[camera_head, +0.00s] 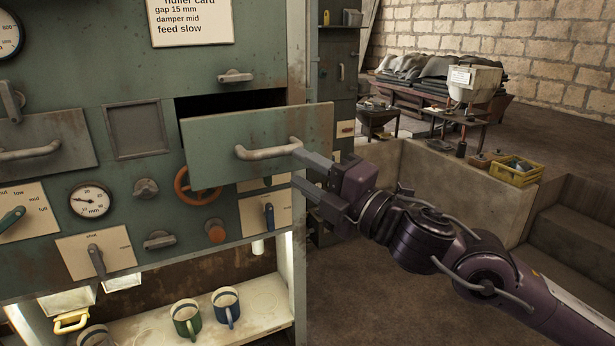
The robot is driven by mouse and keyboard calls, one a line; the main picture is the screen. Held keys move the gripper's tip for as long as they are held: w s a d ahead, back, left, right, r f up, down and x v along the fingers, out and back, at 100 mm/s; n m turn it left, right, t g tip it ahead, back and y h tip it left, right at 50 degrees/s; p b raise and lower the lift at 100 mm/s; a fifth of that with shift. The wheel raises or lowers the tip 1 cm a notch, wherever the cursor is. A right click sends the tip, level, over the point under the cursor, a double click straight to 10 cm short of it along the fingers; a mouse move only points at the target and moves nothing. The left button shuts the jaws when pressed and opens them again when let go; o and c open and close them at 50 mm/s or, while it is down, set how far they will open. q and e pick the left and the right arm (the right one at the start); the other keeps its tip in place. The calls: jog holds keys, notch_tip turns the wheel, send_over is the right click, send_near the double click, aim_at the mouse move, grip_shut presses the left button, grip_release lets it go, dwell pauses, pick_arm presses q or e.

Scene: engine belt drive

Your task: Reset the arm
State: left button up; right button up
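My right arm (425,238) comes in from the lower right and reaches toward the green machine front. My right gripper (295,168) is open, its two fingers apart with nothing seen between them. The fingertips are close to the right end of a pale bar handle (265,152); I cannot tell whether the upper one touches it. The handle is on a green drawer front (225,135) that stands out from the machine, with a dark opening (230,101) behind its top edge. My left gripper is not in view.
An orange handwheel (197,186) and several levers and dials are on the machine front (120,75). A green mug (187,320) and a blue mug (226,308) stand on the lower shelf (262,312). A low wall (440,190) and a yellow crate (514,175) are behind my arm.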

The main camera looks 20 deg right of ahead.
dwell(0.4)
jog(key=w+d+f+m+g+h, duration=0.1)
jog(key=w+d+f+m+h, duration=0.35)
jog(key=d+f, duration=0.5)
jog(key=w+d+f+m+h, duration=0.3)
jog(key=w+d+f+m, duration=0.25)
jog(key=d+f, duration=0.4)
jog(key=s+d+f+m+g+h, duration=0.1)
jog(key=s+d+f+m+g, duration=0.15)
jog(key=f, duration=1.35)
jog(key=s+d+f+m+g+h, duration=0.2)
jog(key=s+f+m+g, duration=0.15)
jog(key=f, duration=1.25)
jog(key=s+a+f+m+g, duration=0.2)
jog(key=s+a+f+g, duration=0.15)
jog(key=s+f, duration=0.75)
jog(key=s+a+f+m+g, duration=0.2)
jog(key=s+a+f, duration=0.2)
jog(key=s+f, duration=0.75)
jog(key=s+a+f+g, duration=0.1)
jog(key=s+a+f, duration=0.3)
jog(key=s, duration=0.3)
jog(key=s+a+f+m+g+y, duration=0.1)
jog(key=s+a+f+g, duration=0.1)
jog(key=s+a+f, duration=0.3)
jog(key=s+a+f+g+y, duration=0.1)
jog(key=s+a+f, duration=0.4)
jog(key=s, duration=0.5)
jog(key=shift+s+g, duration=0.2)
jog(key=shift+g, duration=0.15)
